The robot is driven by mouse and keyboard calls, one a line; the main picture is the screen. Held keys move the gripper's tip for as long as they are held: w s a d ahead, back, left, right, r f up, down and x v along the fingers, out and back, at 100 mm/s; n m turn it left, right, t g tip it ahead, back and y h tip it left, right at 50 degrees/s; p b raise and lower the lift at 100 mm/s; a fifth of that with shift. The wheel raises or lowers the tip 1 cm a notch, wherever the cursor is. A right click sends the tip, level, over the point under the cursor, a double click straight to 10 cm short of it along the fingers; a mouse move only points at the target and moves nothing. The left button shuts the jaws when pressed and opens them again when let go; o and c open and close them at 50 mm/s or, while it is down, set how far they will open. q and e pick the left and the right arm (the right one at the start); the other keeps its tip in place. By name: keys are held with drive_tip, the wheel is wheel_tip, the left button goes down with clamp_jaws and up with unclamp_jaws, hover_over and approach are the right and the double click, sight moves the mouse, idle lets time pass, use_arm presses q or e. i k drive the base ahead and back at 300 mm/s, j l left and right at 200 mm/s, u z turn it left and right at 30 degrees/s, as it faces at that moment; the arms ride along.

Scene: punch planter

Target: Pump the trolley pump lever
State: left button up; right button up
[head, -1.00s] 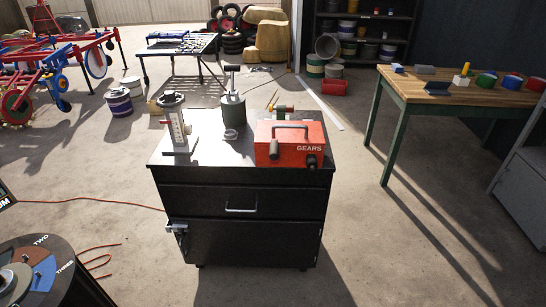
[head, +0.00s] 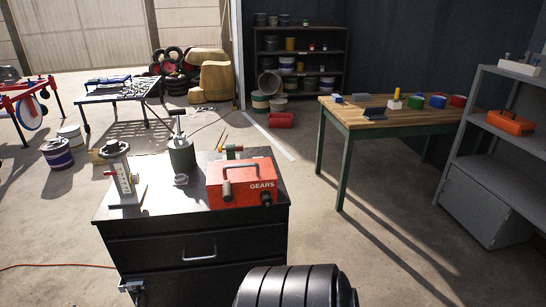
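The black trolley (head: 150,243) stands left of centre in the head view, its top lit and its drawer shut. On its top, a dark green cylinder (head: 182,160) has an upright rod with a short crossbar (head: 178,114). To its left stands a pale upright unit (head: 125,182) with a dark round top and a small red-tipped part on its left side. I cannot tell which of these carries the pump lever. Neither gripper's fingers show in the head view.
A pale ring (head: 181,180) lies by the cylinder. A wooden-topped table (head: 390,116) and a grey shelf (head: 485,185) stand to the right. Bare floor lies between trolley and table.

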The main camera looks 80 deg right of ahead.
sight(172, 111)
drive_tip(key=l, duration=0.5)
drive_tip(key=k+l, duration=0.15)
drive_tip(key=l, duration=0.4)
drive_tip(key=l+u, duration=0.1)
drive_tip(key=l, duration=0.4)
drive_tip(key=k+l, duration=0.15)
drive_tip(key=l, duration=0.4)
drive_tip(key=k+l, duration=0.1)
drive_tip(key=l, duration=0.4)
drive_tip(key=k+l, duration=0.1)
drive_tip(key=l, duration=0.45)
drive_tip(key=k+l+u, duration=0.1)
drive_tip(key=l, duration=0.4)
drive_tip(key=k+l, duration=0.1)
drive_tip(key=l, duration=0.4)
